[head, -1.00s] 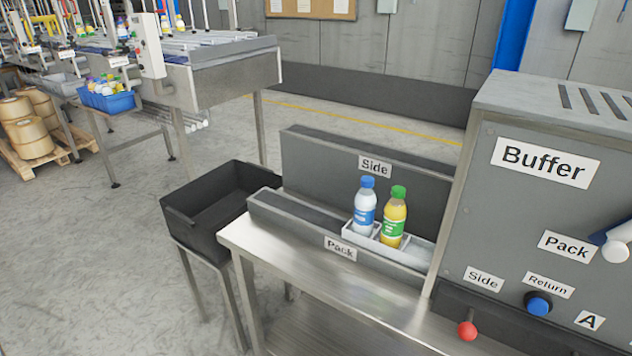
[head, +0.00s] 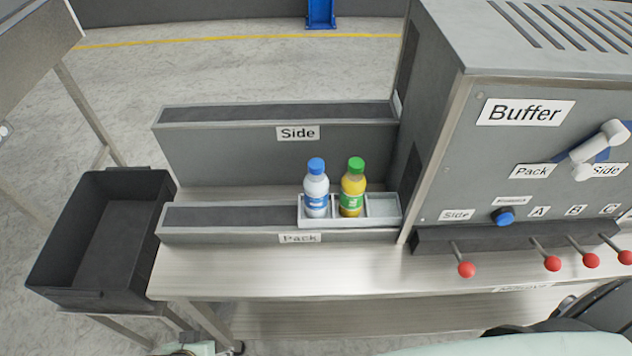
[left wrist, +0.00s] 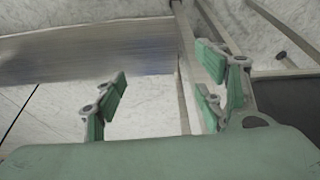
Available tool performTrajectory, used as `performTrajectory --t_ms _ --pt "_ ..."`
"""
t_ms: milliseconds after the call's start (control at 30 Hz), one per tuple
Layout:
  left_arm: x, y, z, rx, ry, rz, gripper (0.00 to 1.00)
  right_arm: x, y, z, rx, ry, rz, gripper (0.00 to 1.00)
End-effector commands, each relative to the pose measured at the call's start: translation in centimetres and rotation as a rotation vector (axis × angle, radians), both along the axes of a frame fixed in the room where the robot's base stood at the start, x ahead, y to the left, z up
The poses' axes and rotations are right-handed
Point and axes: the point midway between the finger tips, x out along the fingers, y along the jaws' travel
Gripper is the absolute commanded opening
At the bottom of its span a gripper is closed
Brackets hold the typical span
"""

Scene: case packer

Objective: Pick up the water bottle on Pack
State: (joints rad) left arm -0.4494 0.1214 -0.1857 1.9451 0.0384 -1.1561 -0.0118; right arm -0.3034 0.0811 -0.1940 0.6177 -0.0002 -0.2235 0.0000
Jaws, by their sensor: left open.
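The water bottle (head: 316,190) has a blue cap and a blue and white label. It stands upright in the left compartment of a small white tray (head: 383,207) on the Pack lane (head: 230,216). A yellow bottle with a green cap (head: 353,188) stands right beside it in the middle compartment. The right compartment is empty. My left gripper (left wrist: 165,100) is open and empty in the left wrist view, with its green-padded fingers spread wide. No bottle shows between them. My right gripper is not in view.
A black bin (head: 100,240) stands left of the steel table (head: 260,268). The Side lane (head: 220,150) runs behind the Pack lane. The Buffer machine (head: 540,150) rises at the right, with several red-knobbed levers (head: 466,269) along its front. The tabletop before the lane is clear.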

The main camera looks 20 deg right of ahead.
Motion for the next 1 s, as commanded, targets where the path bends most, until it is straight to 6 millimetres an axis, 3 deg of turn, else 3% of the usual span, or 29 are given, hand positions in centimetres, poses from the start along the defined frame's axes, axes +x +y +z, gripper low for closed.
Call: performTrajectory --t_ms 33,167,300,600,800,1000 --pt "0.5 -0.3 2.5 -0.006 -0.018 -0.006 0.65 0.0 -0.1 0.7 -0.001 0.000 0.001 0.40" --pt "1.8 -1.6 7.8 -0.033 -0.069 -0.036 0.65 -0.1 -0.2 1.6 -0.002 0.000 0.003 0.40" --pt "4.9 -5.2 13.4 -0.101 -0.180 -0.126 0.65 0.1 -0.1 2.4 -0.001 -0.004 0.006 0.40" --pt "12.3 -16.4 21.2 -0.293 -0.459 -0.399 0.65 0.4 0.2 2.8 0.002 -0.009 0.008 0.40" --pt "15.4 -23.3 26.0 -0.407 -0.630 -0.578 0.65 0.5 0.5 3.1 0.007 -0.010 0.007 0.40" --pt "16.7 -26.8 28.5 -0.470 -0.719 -0.671 0.65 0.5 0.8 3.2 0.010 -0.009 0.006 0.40"
